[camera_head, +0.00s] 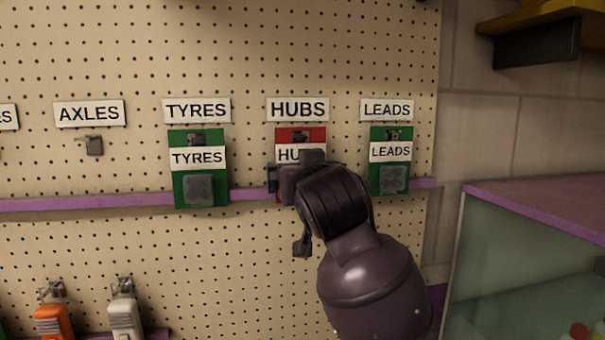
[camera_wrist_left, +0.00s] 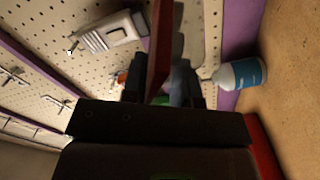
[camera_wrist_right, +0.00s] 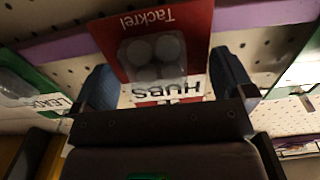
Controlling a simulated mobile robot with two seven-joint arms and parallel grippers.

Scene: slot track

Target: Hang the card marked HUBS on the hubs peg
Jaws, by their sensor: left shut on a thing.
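The red HUBS card (camera_head: 287,134) is at the board under the HUBS label (camera_head: 298,109), with a dark peg at its top. My right gripper (camera_head: 294,180) covers its lower part. In the right wrist view the card (camera_wrist_right: 192,45) lies between the fingers of my right gripper (camera_wrist_right: 163,85), which stand wide apart at its two sides. Whether they touch it is hard to tell. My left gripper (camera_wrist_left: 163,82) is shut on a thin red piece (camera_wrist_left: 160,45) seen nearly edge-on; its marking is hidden. The left gripper is outside the head view.
Green TYRES (camera_head: 214,180) and LEADS (camera_head: 376,165) cards hang either side of HUBS. The AXLES peg (camera_head: 94,145) is bare. Orange (camera_head: 53,322) and white (camera_head: 124,318) items hang lower left. A bottle (camera_wrist_left: 240,74) is near my left gripper. A glass-fronted cabinet (camera_head: 530,250) stands right.

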